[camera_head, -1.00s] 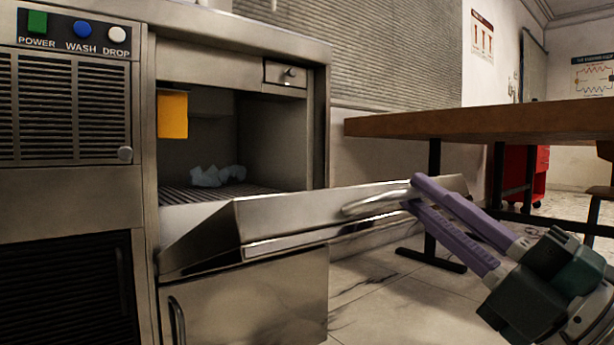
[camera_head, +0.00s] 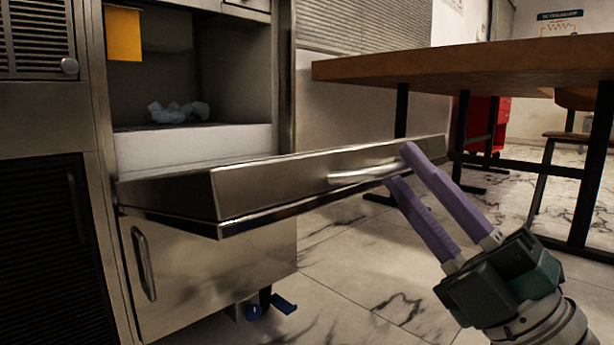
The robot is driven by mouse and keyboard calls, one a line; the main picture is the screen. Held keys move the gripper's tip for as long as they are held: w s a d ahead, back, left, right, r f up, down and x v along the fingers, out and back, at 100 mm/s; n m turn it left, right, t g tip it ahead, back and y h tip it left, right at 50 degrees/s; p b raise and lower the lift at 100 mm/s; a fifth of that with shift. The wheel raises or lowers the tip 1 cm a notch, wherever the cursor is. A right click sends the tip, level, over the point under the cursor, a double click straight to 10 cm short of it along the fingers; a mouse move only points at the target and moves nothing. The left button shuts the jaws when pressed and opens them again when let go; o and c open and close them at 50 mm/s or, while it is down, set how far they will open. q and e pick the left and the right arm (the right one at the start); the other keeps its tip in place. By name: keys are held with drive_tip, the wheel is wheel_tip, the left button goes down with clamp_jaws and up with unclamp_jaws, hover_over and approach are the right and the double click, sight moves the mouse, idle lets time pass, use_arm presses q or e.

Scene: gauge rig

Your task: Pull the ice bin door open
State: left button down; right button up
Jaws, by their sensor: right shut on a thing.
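The ice bin door (camera_head: 270,190) is a steel panel hinged along its bottom edge. It is tilted far out from the machine, close to level, and the bin behind it is open. A bar handle (camera_head: 350,176) runs along its outer face near the far end. My right gripper (camera_head: 400,168) has purple fingers and is shut on this handle at its right end. Pale ice lumps (camera_head: 178,112) lie inside the bin. My left gripper is out of the picture.
A lower cabinet door (camera_head: 205,275) with its own handle is below the bin door. A wooden table (camera_head: 480,70) with black legs stands at the right. A yellow part (camera_head: 123,35) hangs inside the bin opening.

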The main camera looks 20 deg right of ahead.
drive_tip(key=shift+o, duration=0.5)
drive_tip(key=shift+w+a, duration=0.25)
drive_tip(key=shift+w, duration=0.15)
drive_tip(key=shift+s, duration=0.1)
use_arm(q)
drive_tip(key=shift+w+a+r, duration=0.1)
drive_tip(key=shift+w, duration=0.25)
use_arm(e)
drive_tip(key=shift+d, duration=0.1)
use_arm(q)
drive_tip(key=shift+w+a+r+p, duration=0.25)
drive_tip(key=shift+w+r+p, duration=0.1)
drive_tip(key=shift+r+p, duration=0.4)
use_arm(e)
drive_tip(key=v, duration=1)
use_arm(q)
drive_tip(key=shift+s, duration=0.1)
